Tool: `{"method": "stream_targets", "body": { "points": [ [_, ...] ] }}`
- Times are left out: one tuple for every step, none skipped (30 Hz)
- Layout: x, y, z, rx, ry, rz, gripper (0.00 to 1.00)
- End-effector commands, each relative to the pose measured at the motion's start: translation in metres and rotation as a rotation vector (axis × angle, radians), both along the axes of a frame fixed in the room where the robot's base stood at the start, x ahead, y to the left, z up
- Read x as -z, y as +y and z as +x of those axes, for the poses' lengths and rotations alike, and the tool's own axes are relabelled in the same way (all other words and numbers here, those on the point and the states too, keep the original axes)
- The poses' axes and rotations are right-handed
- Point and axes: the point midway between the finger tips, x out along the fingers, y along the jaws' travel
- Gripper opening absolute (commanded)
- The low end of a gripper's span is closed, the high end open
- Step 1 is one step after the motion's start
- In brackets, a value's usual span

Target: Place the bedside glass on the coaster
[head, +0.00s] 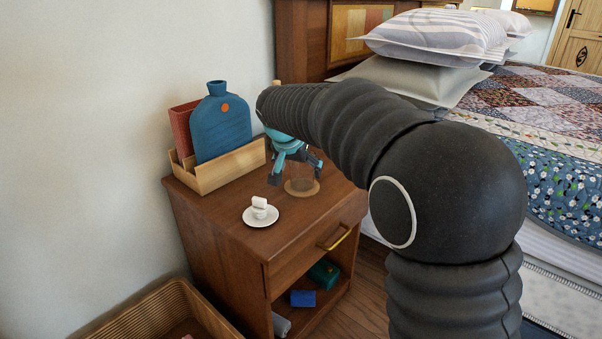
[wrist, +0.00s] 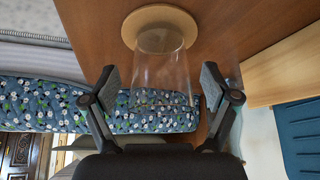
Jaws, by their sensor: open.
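The clear bedside glass (wrist: 160,70) stands upright with its base on the round wooden coaster (wrist: 160,14) in the wrist view. In the head view the glass (head: 300,172) is faint, above the coaster (head: 302,191) on the nightstand top. My gripper (wrist: 160,80) is open, with one finger on each side of the glass and visible gaps between the fingers and the glass. In the head view my gripper (head: 295,170) comes down over the coaster, and my arm hides part of the area behind it.
A white saucer (head: 261,221) with a small white object stands near the nightstand's front. A wooden tray (head: 232,168) with a blue bottle-shaped item (head: 221,130) is at the back left. The bed (head: 560,150) lies to the right. A wicker basket (head: 130,310) is on the floor.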

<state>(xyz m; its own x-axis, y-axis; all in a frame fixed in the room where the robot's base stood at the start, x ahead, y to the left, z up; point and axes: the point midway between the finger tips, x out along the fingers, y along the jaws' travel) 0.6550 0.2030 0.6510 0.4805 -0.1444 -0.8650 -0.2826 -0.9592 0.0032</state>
Motion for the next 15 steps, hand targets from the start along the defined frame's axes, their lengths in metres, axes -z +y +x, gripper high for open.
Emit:
{"method": "stream_targets", "body": {
  "points": [
    [-0.013, 0.003, -0.005, -0.002, -0.005, 0.002, 0.86],
    [-0.018, 0.004, -0.008, -0.002, -0.004, 0.002, 0.86],
    [-0.025, 0.004, -0.012, -0.002, -0.004, 0.002, 0.86],
    [-0.031, 0.005, -0.015, -0.002, -0.005, 0.002, 0.86],
    [-0.036, 0.006, -0.018, -0.002, -0.004, 0.002, 0.86],
    [-0.042, 0.007, -0.022, -0.002, -0.004, 0.002, 0.86],
    [-0.046, 0.008, -0.024, -0.002, -0.003, 0.001, 0.86],
    [-0.051, 0.009, -0.027, -0.002, -0.003, 0.001, 0.86],
    [-0.056, 0.010, -0.030, -0.002, -0.003, 0.001, 0.86],
    [-0.059, 0.010, -0.032, -0.002, -0.003, 0.000, 0.86],
    [-0.062, 0.011, -0.034, -0.002, -0.002, 0.001, 0.86],
    [-0.066, 0.011, -0.036, -0.001, -0.002, 0.000, 0.86],
    [-0.068, 0.011, -0.037, -0.001, -0.002, 0.000, 0.86],
    [-0.070, 0.012, -0.038, -0.001, -0.002, 0.000, 0.86],
    [-0.073, 0.012, -0.039, -0.001, -0.002, 0.001, 0.86]
  ]
}}
